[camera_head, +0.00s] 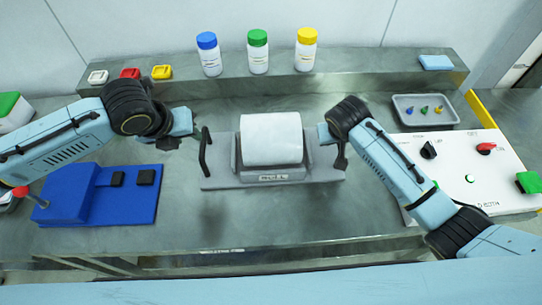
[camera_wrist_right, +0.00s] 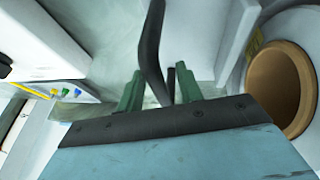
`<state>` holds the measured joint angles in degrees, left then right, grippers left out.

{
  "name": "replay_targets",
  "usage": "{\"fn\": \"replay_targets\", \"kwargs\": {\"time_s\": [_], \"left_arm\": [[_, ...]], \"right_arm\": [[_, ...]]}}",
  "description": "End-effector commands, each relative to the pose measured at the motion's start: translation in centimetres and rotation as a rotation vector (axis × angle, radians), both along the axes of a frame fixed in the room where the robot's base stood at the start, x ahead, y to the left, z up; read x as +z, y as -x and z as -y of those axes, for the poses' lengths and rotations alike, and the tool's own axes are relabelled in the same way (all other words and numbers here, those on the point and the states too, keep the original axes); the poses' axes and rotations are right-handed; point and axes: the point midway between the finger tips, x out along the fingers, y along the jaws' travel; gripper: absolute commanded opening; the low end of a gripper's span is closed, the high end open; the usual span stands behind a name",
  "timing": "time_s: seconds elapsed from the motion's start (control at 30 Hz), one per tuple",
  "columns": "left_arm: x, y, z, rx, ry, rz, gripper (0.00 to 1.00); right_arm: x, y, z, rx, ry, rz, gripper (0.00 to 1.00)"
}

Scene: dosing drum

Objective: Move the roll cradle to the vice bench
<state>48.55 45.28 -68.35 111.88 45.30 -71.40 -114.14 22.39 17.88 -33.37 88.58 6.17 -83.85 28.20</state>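The roll cradle (camera_head: 222,180) is a grey base with an upright dark handle at each end, in the middle of the head view over the metal bench. It carries a thick white roll (camera_head: 272,139), whose brown core shows in the right wrist view (camera_wrist_right: 276,88). My right gripper (camera_head: 338,150) is at the cradle's right handle. In the right wrist view its green fingers (camera_wrist_right: 158,88) stand apart on both sides of the dark handle bar (camera_wrist_right: 151,45); a grip is not clear. My left gripper (camera_head: 184,142) is beside the left handle (camera_head: 205,150); its fingertips are unclear. I cannot identify the vice bench.
A blue fixture (camera_head: 105,205) with black pads stands left. A white control panel (camera_head: 465,165) and a grey tray (camera_head: 426,111) of small coloured parts are right. Bottles (camera_head: 258,55) with coloured caps stand on the back ledge. Bare bench (camera_head: 270,215) lies in front of the cradle.

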Motion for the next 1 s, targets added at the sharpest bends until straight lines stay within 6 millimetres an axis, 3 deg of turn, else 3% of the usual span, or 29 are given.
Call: {"fn": "replay_targets", "kwargs": {"time_s": [0.53, 0.7, 1.0], "left_arm": [[0.0, 0.0, 0.0, 0.0, 0.0, 0.0, 0.36], [0.0, 0.0, 0.0, 0.0, 0.001, 0.0, 0.36], [0.0, 0.0, 0.0, 0.0, 0.001, 0.0, 0.36]], "right_arm": [[8.9, 3.7, -1.7, 0.0, -0.001, 0.004, 0.36], [10.0, 4.3, -1.9, 0.0, 0.0, 0.001, 0.36], [10.2, 4.3, -2.0, 0.0, 0.0, 0.001, 0.36]]}}
